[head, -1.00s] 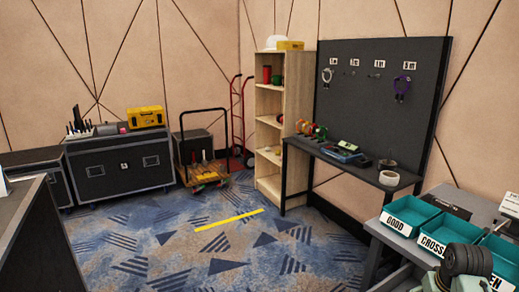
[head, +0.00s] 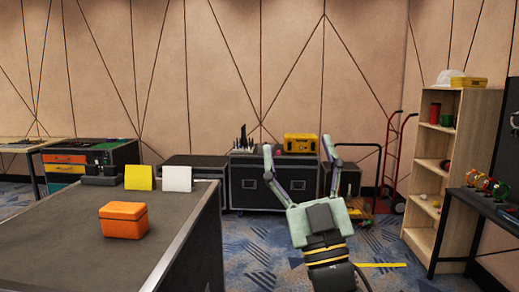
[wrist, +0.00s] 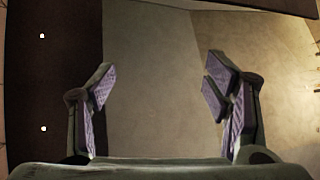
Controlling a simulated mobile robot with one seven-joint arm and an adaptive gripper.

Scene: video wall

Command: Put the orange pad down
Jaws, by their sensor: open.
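An orange block (head: 123,220) with a lid-like upper part sits on the dark grey table top at the left of the head view. It is the only large orange thing on that table, and I cannot tell if it is the orange pad. My gripper (head: 299,148) is raised to the right of the table, its two fingers spread wide. In the wrist view my gripper (wrist: 160,80) is open, with nothing between the fingers. Only plain grey and brownish surfaces show beyond it.
The grey table (head: 60,255) holds a yellow card (head: 139,177) and a white card (head: 177,179) standing near its far edge. Black cases (head: 245,185) line the back wall. A wooden shelf (head: 425,222) stands right. Much of the near table top is bare.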

